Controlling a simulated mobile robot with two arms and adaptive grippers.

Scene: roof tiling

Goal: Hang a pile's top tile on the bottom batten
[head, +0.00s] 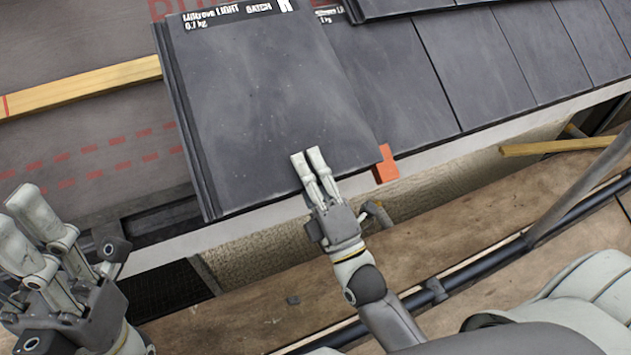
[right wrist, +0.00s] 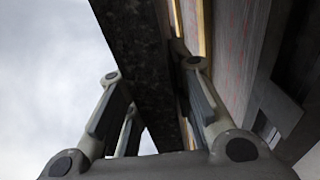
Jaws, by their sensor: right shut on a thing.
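The dark grey tile (head: 270,100) with a white printed label at its top lies over the roof, at the left end of the laid tiles. My right gripper (head: 315,165) is shut on its lower edge, two fingers over the top face. The right wrist view shows the tile (right wrist: 140,55) as a dark slab between the fingers (right wrist: 155,95). A wooden batten (head: 85,88) runs in from the left and passes out of sight behind the tile, so contact there is hidden. My left gripper (head: 70,230) is open and empty at the lower left.
Laid dark tiles (head: 470,60) continue to the right, some labelled. A small orange piece (head: 386,165) shows by the held tile's lower right corner. Grey underlay with red marks (head: 90,165) is bare at left. Below the eave are wooden boards (head: 440,215) and a dark rail (head: 470,265).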

